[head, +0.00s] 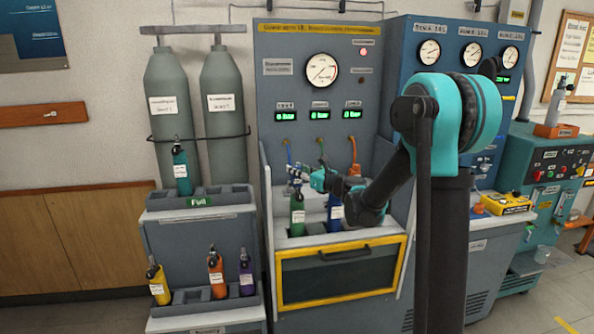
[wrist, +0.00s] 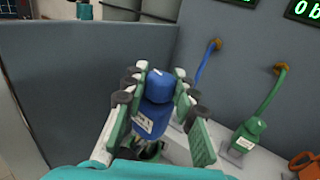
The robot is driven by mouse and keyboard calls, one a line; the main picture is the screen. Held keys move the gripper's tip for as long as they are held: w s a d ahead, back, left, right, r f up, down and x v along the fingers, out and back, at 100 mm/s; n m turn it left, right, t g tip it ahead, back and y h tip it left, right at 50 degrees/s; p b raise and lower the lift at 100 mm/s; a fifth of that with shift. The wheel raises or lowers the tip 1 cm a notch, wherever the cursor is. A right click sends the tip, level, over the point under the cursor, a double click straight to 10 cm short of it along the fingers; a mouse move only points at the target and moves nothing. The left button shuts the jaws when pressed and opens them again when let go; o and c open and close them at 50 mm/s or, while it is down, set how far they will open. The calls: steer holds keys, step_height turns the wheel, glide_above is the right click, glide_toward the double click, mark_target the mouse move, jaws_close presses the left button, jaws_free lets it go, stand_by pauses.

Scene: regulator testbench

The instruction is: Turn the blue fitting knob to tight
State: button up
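The blue fitting knob (wrist: 158,84) shows in the wrist view, on top of a wider blue fitting body (wrist: 152,118) with a white label. Part of a green bottle shows below it. My gripper (wrist: 160,78) has its fingers on both sides of the knob, very close to it. I cannot tell whether both pads touch it. In the head view my gripper (head: 297,174) is over the green bottle (head: 297,216) in the bench bay, and the fitting there is mostly hidden by the fingers.
A blue bottle (head: 334,212) stands to the right in the bay, partly behind my arm. In the wrist view a blue hose (wrist: 207,62), a green fitting (wrist: 248,134) and an orange fitting (wrist: 303,164) are on the right. A grey side wall (wrist: 70,85) rises on the left.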

jaws_close()
steer(key=shift+a, duration=0.1)
steer(key=m+t+h, duration=0.2)
steer(key=shift+t+h, duration=0.3)
steer(key=shift+h, duration=0.1)
steer(key=shift+m+t+h, duration=0.4)
steer(key=shift+m+h, duration=0.2)
steer(key=shift+m, duration=0.1)
steer(key=o, duration=0.6)
jaws_free()
steer(key=shift+o, duration=0.2)
